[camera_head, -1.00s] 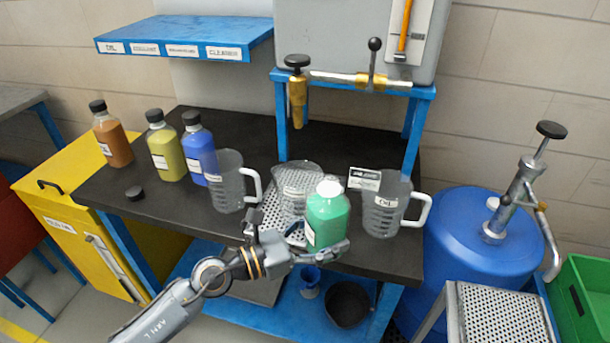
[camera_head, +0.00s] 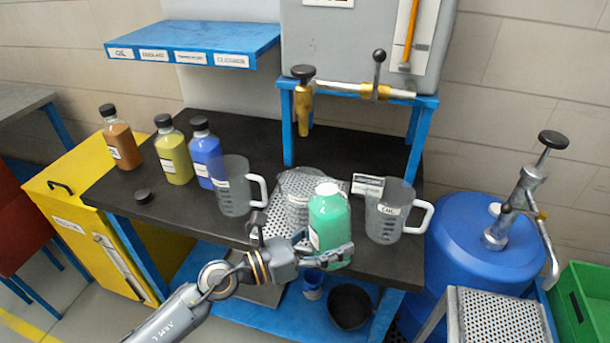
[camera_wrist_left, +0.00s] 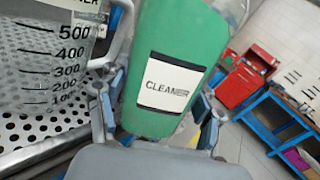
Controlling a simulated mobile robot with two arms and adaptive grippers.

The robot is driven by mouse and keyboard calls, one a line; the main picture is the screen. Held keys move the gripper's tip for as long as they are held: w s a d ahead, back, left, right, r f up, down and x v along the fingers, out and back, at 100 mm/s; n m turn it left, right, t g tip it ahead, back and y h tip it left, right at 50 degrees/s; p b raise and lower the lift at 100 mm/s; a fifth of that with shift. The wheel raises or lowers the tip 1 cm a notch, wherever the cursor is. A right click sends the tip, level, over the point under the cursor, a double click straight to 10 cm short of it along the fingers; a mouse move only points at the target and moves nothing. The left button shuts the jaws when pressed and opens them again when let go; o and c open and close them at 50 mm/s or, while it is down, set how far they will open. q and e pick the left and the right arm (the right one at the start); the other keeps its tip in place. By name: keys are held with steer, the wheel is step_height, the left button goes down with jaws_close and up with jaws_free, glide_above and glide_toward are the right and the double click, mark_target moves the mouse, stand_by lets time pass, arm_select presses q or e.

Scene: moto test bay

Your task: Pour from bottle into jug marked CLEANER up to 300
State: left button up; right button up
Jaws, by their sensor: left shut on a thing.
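My left gripper (camera_head: 306,246) is shut on a green bottle (camera_head: 328,216) with a white top. In the left wrist view the bottle (camera_wrist_left: 182,40) carries a CLEANER label and stands between the fingers (camera_wrist_left: 158,118). It is nearly upright at the bench's front edge. A clear jug (camera_head: 296,188) is close behind it on a perforated metal tray, partly hidden by the bottle. In the left wrist view a jug (camera_wrist_left: 40,55) with marks from 100 to 500 is beside the bottle, its label cut off; I see no liquid in it. My right gripper is not in view.
Another clear jug (camera_head: 232,190) stands left of the tray, and a jug marked OIL (camera_head: 388,212) stands to the right. Brown (camera_head: 121,142), yellow (camera_head: 174,155) and blue (camera_head: 206,158) bottles stand at the left, near a loose black cap (camera_head: 143,196). A brass tap (camera_head: 303,105) hangs above.

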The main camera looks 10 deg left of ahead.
mark_target(343, 223)
arm_select(q)
steer(key=shift+s+r+n+p, duration=0.1)
steer(key=shift+r+n+p, duration=0.2)
steer(key=shift+n, duration=0.2)
step_height(343, 223, up, 4)
steer(key=n+p, duration=0.1)
steer(key=p, duration=0.1)
steer(key=n+p, duration=0.1)
steer(key=p, duration=0.1)
steer(key=shift+d+f+p, duration=0.1)
steer(key=shift+f+p, duration=0.15)
steer(key=shift+p, duration=0.05)
steer(key=shift+r+n+p, duration=0.55)
steer(key=shift+n+p, duration=0.35)
steer(key=shift+p, duration=0.1)
steer(key=shift+f, duration=0.1)
steer(key=shift+s+d+r+n+p, duration=0.15)
steer(key=shift+r+n+p, duration=0.25)
steer(key=shift+p, duration=0.2)
steer(key=shift+s+d+r+n+p, duration=0.15)
steer(key=shift+r+n+p, duration=0.2)
steer(key=shift+p, duration=0.2)
steer(key=shift+s+d+f+n+p, duration=0.25)
steer(key=shift+s+n+p, duration=0.2)
steer(key=shift+n, duration=0.5)
steer(key=shift+s+d+r+n+p, duration=0.15)
steer(key=shift+s+d+n+p, duration=0.15)
steer(key=shift+n+p, duration=0.45)
